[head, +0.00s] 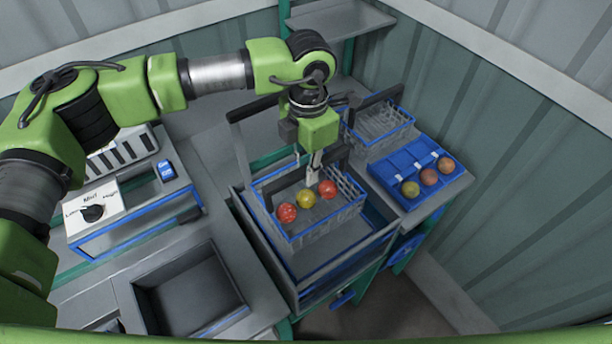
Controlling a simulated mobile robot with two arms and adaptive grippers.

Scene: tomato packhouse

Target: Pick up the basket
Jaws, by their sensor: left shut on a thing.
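The wire basket (297,240) with a blue rim sits in the grey open-topped bin in the middle of the head view. A red tomato (287,213), a yellow-green tomato (306,198) and another red tomato (327,188) lie in it. My left gripper (316,172) points down over the basket, by the tomatoes. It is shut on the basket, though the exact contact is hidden. My right gripper is out of view.
A second wire basket (378,126) stands behind right, beside a blue tray (400,197) with three tomatoes. A dial box (95,209) and a dark recessed tub (197,290) are at left. Corrugated walls close the right.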

